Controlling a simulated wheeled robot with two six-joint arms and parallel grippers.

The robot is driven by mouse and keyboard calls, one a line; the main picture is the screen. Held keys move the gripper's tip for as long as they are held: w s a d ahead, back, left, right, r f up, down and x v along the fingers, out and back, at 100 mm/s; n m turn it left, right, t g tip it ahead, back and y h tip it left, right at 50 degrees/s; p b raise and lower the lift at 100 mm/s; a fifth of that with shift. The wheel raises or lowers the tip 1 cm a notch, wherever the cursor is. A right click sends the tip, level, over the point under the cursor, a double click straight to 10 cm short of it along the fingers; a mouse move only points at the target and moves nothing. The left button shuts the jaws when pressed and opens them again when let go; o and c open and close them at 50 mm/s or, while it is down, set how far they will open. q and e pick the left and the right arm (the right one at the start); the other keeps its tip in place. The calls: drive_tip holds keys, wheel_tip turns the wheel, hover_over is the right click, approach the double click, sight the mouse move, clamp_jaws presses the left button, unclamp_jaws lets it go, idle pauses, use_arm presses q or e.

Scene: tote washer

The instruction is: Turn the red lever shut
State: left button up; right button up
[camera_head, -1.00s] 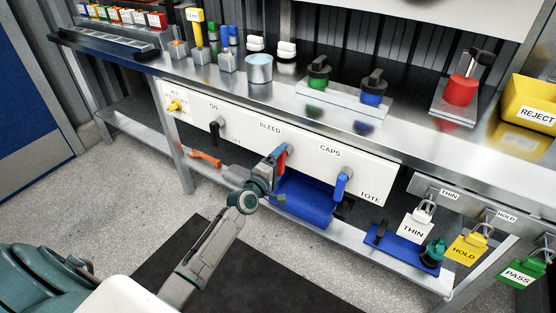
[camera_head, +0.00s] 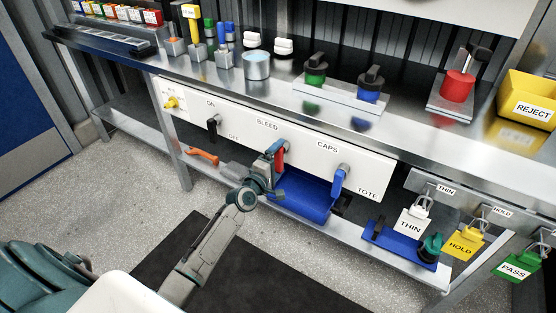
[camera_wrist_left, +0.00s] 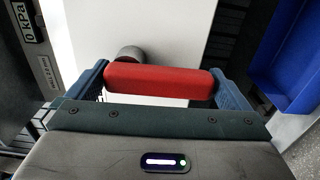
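The red lever (camera_head: 281,157) hangs from its round pivot on the white panel, under the BLEED label, pointing roughly downward. My left gripper (camera_head: 275,172) is at the lever, reaching in from the front. In the left wrist view the red lever (camera_wrist_left: 160,83) lies across the picture between the two blue fingers of my left gripper (camera_wrist_left: 162,88). One finger is at each end of it, with no clear gap, so the gripper looks shut on it. The grey pivot (camera_wrist_left: 130,54) shows behind the lever. My right gripper is not in view.
A black lever (camera_head: 213,127) is left of the red one, and a blue lever (camera_head: 339,179) is right under CAPS. A blue bin (camera_head: 300,197) sits below the white panel (camera_head: 240,128). An orange-handled tool (camera_head: 203,156) lies on the lower shelf. The floor in front is clear.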

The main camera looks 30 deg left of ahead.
use_arm(q)
drive_tip(key=shift+s, duration=0.55)
drive_tip(key=s+p, duration=0.1)
drive_tip(key=s, duration=0.8)
drive_tip(key=shift+s+a+p, duration=0.35)
drive_tip(key=shift+a+p, duration=0.05)
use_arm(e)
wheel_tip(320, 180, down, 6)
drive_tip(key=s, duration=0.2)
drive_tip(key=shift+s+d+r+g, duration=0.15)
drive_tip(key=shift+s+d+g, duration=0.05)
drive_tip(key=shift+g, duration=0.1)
use_arm(q)
drive_tip(key=shift+w+d, duration=0.1)
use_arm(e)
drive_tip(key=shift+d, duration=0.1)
